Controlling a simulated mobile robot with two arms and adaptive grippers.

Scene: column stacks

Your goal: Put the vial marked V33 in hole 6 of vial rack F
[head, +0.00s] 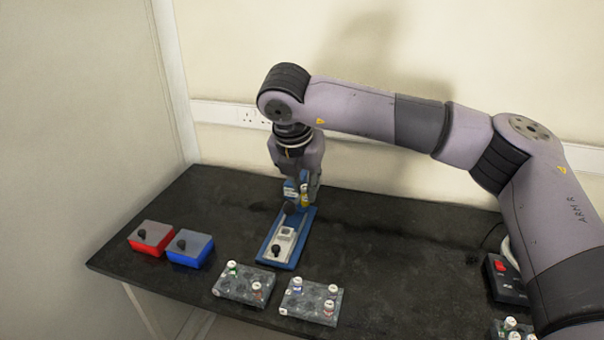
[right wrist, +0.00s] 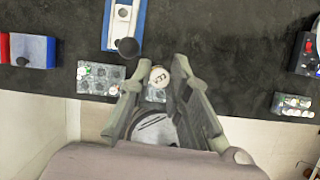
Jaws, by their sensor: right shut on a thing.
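My right gripper (head: 306,194) points down over the far end of a blue and white device in the head view. In the right wrist view my right gripper (right wrist: 163,88) is shut on a vial (right wrist: 159,77) with a white cap; its marking looks like 33 but is small. Two grey racks with white-capped vials, a left rack (head: 244,287) and a right rack (head: 312,302), stand at the table's front. In the right wrist view the left rack (right wrist: 98,80) is clear and the other is mostly hidden by my fingers. Rack letters and hole numbers are unreadable. My left gripper is out of view.
The blue and white device (head: 285,249) with a black knob stands beneath my right gripper. A red box (head: 150,239) and a blue box (head: 190,250) stand left. A black switch box (head: 503,280) and another vial rack (head: 497,332) are at right. The dark table is clear between.

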